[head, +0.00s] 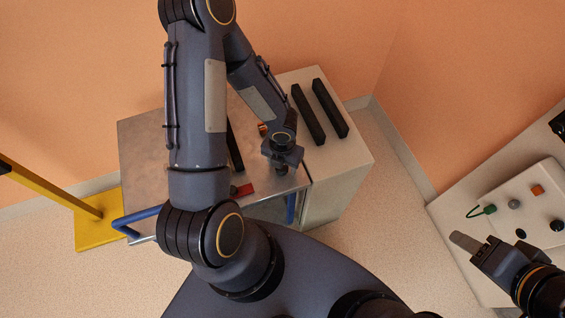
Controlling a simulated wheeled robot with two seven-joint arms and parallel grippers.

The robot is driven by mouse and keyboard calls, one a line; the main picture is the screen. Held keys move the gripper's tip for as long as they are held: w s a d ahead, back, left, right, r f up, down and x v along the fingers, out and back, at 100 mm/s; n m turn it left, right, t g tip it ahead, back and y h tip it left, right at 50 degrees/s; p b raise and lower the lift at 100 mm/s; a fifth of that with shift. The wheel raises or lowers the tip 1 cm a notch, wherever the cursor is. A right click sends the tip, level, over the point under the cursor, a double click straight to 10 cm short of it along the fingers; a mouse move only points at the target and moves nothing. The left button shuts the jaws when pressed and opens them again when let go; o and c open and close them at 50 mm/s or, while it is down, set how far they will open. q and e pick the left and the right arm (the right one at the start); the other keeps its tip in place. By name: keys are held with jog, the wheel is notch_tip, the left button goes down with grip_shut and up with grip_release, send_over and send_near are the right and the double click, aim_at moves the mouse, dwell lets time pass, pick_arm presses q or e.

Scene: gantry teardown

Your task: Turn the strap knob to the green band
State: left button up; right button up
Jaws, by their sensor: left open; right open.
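I cannot pick out the strap knob or a green band with certainty. My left gripper (283,166) is open, pointing down over the right end of the grey metal cart (140,140), beside the white cabinet; what lies beneath it is hidden. My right gripper (468,243) is open at the lower right, beside a pale panel (535,192). The panel carries a green loop (489,210), a grey round part (514,204), an orange block (537,189) and dark round parts (557,225). Nothing shows in either gripper.
Two black bars (319,110) lie on the white cabinet (345,150). A red block (243,190) and a small orange part (262,129) are on the cart. The cart has a blue handle (137,217). A yellow post and base (99,233) stand at left. Floor between cabinet and panel is clear.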

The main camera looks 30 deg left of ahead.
pick_arm(q)
notch_tip(320, 180, up, 8)
jog(key=p, duration=0.2)
jog(key=shift+f+p, duration=0.1)
jog(key=shift+p, duration=0.3)
jog(key=shift+w+a+r+n, duration=0.1)
jog(key=shift+a+r+n, duration=0.1)
jog(key=shift+r+n, duration=0.1)
jog(key=s+a+r+n+t, duration=0.1)
jog(key=s+a+r+n, duration=0.1)
jog(key=r+n, duration=0.6)
jog(key=s+a+r+n+t, duration=0.1)
jog(key=s+a+r+n, duration=0.1)
jog(key=r+n, duration=0.6)
jog(key=s+d+r+n+t+h, duration=0.1)
jog(key=s+r+n, duration=0.3)
jog(key=n, duration=0.6)
jog(key=s+d+r+n+t+h, duration=0.2)
jog(key=s+d+r+n, duration=0.2)
jog(key=n, duration=0.6)
jog(key=shift+s+d+r+t+h, duration=0.2)
jog(key=shift+d+r+t+h, duration=0.1)
jog(key=shift+h, duration=0.1)
